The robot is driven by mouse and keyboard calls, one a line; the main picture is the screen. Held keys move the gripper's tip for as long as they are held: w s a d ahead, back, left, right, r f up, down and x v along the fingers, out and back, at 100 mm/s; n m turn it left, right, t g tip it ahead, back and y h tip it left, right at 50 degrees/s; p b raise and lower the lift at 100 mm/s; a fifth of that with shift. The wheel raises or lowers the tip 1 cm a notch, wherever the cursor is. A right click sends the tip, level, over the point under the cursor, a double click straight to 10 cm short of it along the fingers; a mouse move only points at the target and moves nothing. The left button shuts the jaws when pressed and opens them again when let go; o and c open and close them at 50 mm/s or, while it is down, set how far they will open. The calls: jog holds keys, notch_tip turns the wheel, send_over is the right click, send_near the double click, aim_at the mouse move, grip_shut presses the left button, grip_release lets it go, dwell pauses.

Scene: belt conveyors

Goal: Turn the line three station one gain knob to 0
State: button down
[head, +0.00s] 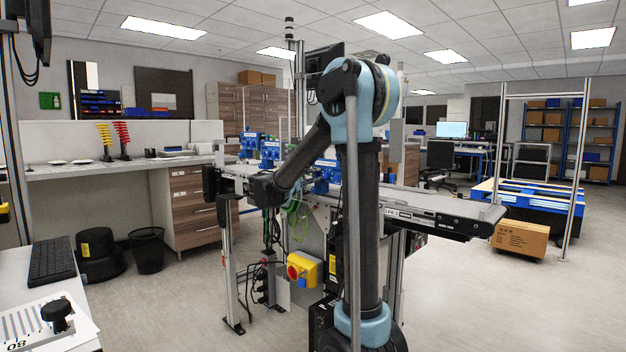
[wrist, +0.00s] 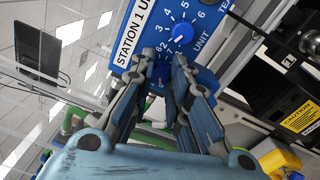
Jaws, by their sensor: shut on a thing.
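A blue station panel (wrist: 205,70) fills the upper middle of the wrist view. It has a white label (wrist: 131,33) reading "STATION 1 U", cut off by the edge of the frame. A blue knob (wrist: 182,33) with a white pointer and a numbered dial stands clear just beyond my fingertips. My gripper (wrist: 164,72) is at a second numbered dial below it, with its fingers closed around a knob that they mostly hide. I cannot read that knob's name or setting. In the head view, my arm reaches down to the conveyor and its wrist hides the contact.
The conveyor (head: 440,213) runs across the middle, with several blue units (head: 326,172) on it. A yellow switch box (head: 303,270) is mounted below. Green cables hang near my gripper. A cardboard box (head: 520,238) lies at right, with open floor in front.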

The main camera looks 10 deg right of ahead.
jog(key=shift+w+a+n, duration=0.15)
jog(key=shift+n, duration=0.55)
jog(key=c, duration=1.8)
grip_release()
jog(key=v, duration=1.2)
jog(key=shift+f, duration=0.1)
